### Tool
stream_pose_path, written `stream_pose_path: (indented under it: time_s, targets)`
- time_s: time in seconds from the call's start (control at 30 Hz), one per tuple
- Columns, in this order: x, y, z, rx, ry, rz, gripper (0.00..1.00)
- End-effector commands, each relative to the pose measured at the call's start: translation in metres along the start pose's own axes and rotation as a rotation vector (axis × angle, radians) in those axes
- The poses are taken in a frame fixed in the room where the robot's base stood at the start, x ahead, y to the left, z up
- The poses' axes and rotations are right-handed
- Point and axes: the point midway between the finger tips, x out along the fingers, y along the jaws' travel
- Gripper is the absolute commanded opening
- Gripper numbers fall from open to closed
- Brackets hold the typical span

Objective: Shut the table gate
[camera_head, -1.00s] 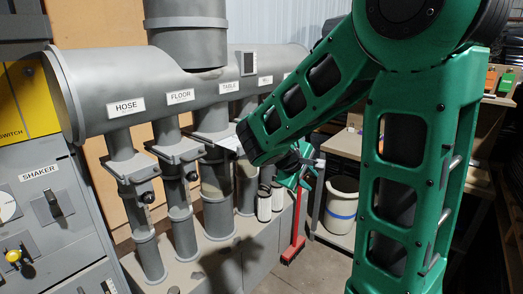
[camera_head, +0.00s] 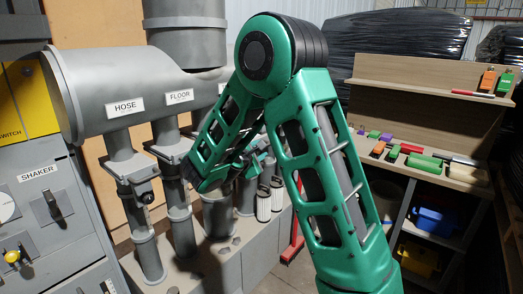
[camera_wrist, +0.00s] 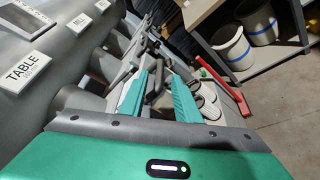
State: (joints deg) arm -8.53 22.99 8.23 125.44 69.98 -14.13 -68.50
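The TABLE label (camera_wrist: 25,72) is on the grey duct at the left of the wrist view. In the head view my arm covers that label and most of the table gate below it. My gripper (camera_wrist: 158,98) shows two teal fingers spread apart in the wrist view. A dark handle-like part (camera_wrist: 155,80) appears between or just beyond them; I cannot tell whether they touch it, or whether it belongs to the table gate. In the head view my gripper (camera_head: 258,153) is partly hidden by my arm, near the duct's branch pipes. The gate's position cannot be made out.
The HOSE pipe and gate (camera_head: 135,175) and the FLOOR gate (camera_head: 175,150) stand to the left. The shaker cabinet (camera_head: 60,210) is at far left. A red-headed broom (camera_wrist: 235,100) and white buckets (camera_wrist: 232,45) are beyond my gripper. A shelf (camera_head: 440,170) stands right.

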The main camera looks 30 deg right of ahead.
Motion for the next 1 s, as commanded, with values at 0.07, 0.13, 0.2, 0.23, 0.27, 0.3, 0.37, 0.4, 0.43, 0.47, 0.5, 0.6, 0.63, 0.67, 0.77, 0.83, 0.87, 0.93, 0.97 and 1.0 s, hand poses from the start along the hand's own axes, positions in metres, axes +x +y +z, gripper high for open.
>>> stream_pose_path:
  time_s: [0.07, 0.13, 0.2, 0.23, 0.27, 0.3, 0.37, 0.4, 0.43, 0.47, 0.5, 0.6, 0.63, 0.67, 0.77, 0.83, 0.87, 0.93, 0.97, 1.0]
  targets:
    - [0.015, -0.001, 0.001, 0.001, -0.003, -0.002, 0.3]
    - [0.025, -0.001, 0.001, 0.002, -0.002, -0.002, 0.3]
    - [0.033, 0.0, 0.001, 0.001, -0.003, -0.001, 0.3]
    - [0.036, 0.0, 0.001, 0.001, -0.002, -0.001, 0.3]
    - [0.038, -0.001, 0.0, 0.001, -0.001, -0.002, 0.3]
    - [0.041, -0.001, 0.0, 0.001, -0.001, -0.002, 0.3]
    - [0.044, -0.001, 0.0, 0.001, 0.0, -0.001, 0.3]
    - [0.046, 0.0, 0.0, 0.001, 0.0, -0.001, 0.3]
    - [0.046, 0.0, 0.0, 0.001, 0.0, 0.0, 0.3]
    - [0.047, 0.0, 0.0, 0.001, 0.0, 0.0, 0.3]
    - [0.047, 0.0, 0.0, 0.001, 0.0, 0.0, 0.3]
    - [0.047, 0.0, 0.0, 0.001, 0.0, 0.0, 0.3]
    - [0.047, 0.0, 0.0, 0.001, 0.0, 0.0, 0.3]
    - [0.047, 0.0, 0.0, 0.001, 0.0, 0.0, 0.3]
    - [0.047, 0.0, 0.0, 0.001, 0.0, 0.0, 0.15]
    - [0.047, 0.0, 0.0, 0.001, 0.0, 0.0, 0.0]
    - [0.047, 0.0, 0.0, 0.001, 0.0, 0.0, 0.0]
    - [0.047, 0.0, 0.0, 0.001, 0.0, 0.0, 0.0]
    - [0.047, 0.0, 0.0, 0.001, 0.0, 0.0, 0.0]
    - [0.047, 0.0, 0.0, 0.001, 0.0, -0.001, 0.0]
